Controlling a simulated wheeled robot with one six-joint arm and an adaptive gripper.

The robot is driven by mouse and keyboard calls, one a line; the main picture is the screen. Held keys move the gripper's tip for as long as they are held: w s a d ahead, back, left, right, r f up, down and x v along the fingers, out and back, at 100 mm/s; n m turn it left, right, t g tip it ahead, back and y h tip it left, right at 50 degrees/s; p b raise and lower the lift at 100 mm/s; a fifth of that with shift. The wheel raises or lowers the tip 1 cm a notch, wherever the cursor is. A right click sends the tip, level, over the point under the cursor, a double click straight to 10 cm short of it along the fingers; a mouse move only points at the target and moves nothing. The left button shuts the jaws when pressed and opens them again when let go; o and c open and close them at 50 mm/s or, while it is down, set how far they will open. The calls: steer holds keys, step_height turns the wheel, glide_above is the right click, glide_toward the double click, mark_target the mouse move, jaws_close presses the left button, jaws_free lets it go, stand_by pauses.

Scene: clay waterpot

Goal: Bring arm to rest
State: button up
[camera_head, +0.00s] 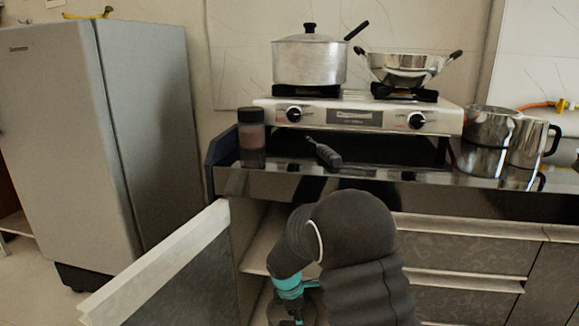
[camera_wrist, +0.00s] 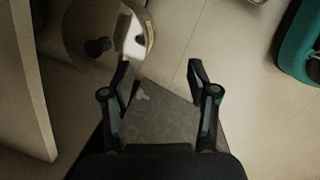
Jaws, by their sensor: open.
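My gripper (camera_wrist: 162,72) is open in the wrist view, with nothing between its fingers. Its left finger overlaps the edge of a round metal pot or lid with a black knob (camera_wrist: 98,46); I cannot tell whether they touch. In the head view my arm, in a dark cover, reaches down in front of the open lower cabinet. The teal wrist part (camera_head: 287,286) shows there, and the fingers are mostly hidden low in the picture. A round metallic thing (camera_head: 309,308) sits beside and below it.
An open cabinet door (camera_head: 165,262) stands left of my arm, and drawers (camera_head: 465,252) are on the right. The counter above holds a stove (camera_head: 354,116) with two pots, a jar (camera_head: 251,133), a dark-handled tool (camera_head: 325,152) and metal mugs (camera_head: 530,140). A fridge (camera_head: 135,120) stands left.

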steer(key=s+d+r+m+t, duration=0.1)
steer(key=s+d+r+m, duration=0.3)
steer(key=s+r, duration=0.5)
steer(key=s+d+r+m+t+y, duration=0.1)
steer(key=s+d+r+m, duration=0.4)
steer(key=s+r+m, duration=0.4)
steer(key=s+d+r+m+t+y, duration=0.1)
steer(key=s+d+r+m, duration=0.3)
steer(key=s+r, duration=0.6)
steer(key=s+m+t, duration=0.1)
steer(key=s+m, duration=0.1)
steer(key=shift+s+d+m+p, duration=0.15)
steer(key=shift+s+m+p, duration=0.15)
steer(key=shift+s+p, duration=0.05)
